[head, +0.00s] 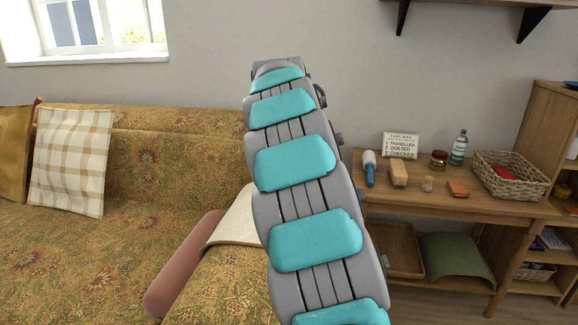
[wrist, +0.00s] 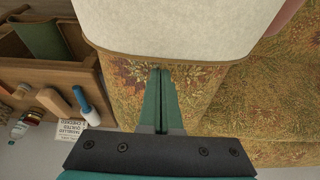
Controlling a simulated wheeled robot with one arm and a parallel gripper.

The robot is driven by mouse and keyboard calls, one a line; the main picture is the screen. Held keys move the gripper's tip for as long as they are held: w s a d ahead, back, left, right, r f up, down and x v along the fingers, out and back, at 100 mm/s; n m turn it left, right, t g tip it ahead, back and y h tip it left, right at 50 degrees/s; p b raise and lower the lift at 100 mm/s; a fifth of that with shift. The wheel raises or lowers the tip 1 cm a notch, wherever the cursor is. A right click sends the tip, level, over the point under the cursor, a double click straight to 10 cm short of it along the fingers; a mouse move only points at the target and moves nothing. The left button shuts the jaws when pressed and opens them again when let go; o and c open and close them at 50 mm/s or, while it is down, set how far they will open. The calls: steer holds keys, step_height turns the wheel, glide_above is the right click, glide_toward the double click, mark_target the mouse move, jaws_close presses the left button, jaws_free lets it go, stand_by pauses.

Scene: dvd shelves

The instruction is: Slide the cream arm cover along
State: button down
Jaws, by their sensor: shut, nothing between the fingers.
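The cream arm cover (head: 236,220) is draped over the arm of the floral sofa (head: 225,285); my arm hides part of it in the head view. In the wrist view the cream cover (wrist: 185,25) fills the top, with its brown-trimmed edge running across the sofa arm. My gripper (wrist: 160,72) is shut and empty, its green fingertips close to that edge over the floral fabric. I cannot tell whether the tips touch the cover. In the head view the gripper is hidden behind my arm.
A wooden side table (head: 450,205) stands right of the sofa, holding a blue-handled roller (head: 370,170), a brush, a sign (head: 400,145), jars and a wicker basket (head: 510,176). A green curved piece (head: 455,258) lies on its lower shelf. A pink bolster (head: 182,265) lies along the sofa arm's left side.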

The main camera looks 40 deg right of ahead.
steer(key=shift+s+a, duration=0.2)
stand_by(0.3)
steer(key=s+a+b, duration=0.1)
steer(key=s+a, duration=0.2)
steer(key=a, duration=0.1)
steer(key=s+a, duration=0.4)
steer(key=s+a+b, duration=0.1)
steer(key=s+a, duration=0.2)
steer(key=a, duration=0.1)
steer(key=shift+s+b, duration=0.3)
steer(key=shift+r, duration=0.1)
steer(key=v, duration=0.7)
steer(key=shift+r, duration=0.3)
steer(key=shift+s, duration=0.15)
